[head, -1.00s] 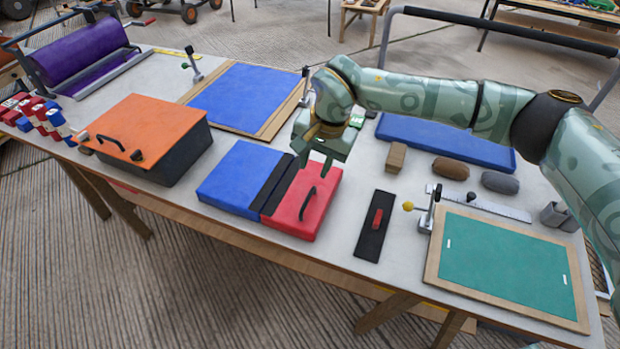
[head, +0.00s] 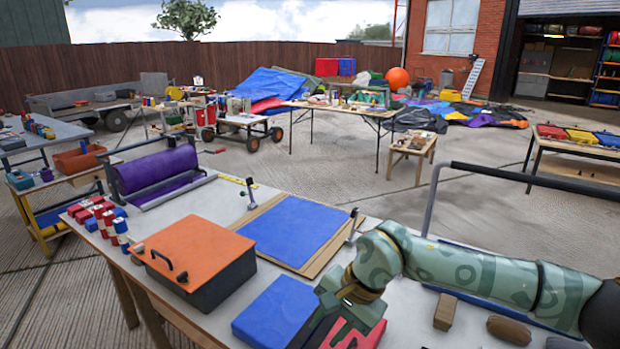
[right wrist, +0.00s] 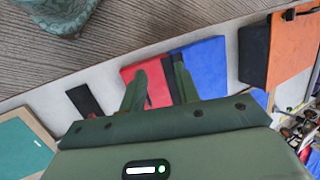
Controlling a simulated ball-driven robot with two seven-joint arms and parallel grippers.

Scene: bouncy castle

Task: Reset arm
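My right gripper (head: 335,322) hangs over the workbench at the bottom of the head view, above the red-and-blue pad. In the right wrist view its two fingers (right wrist: 160,74) stand apart with nothing between them, so it is open and empty. Behind them lie the pad's red part (right wrist: 158,87) and blue part (right wrist: 204,68). In the head view the blue part (head: 274,310) lies left of the gripper, and the red part (head: 362,338) is partly cut off by the frame and covered by the gripper. My left gripper is in no view.
An orange-lidded black box (head: 195,250) stands left on the bench. A blue sheet on a board (head: 290,230) lies behind the gripper, and a purple roll (head: 157,170) stands at the far left. A grey rail (head: 432,200) rises behind my arm. Paved yard lies beyond.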

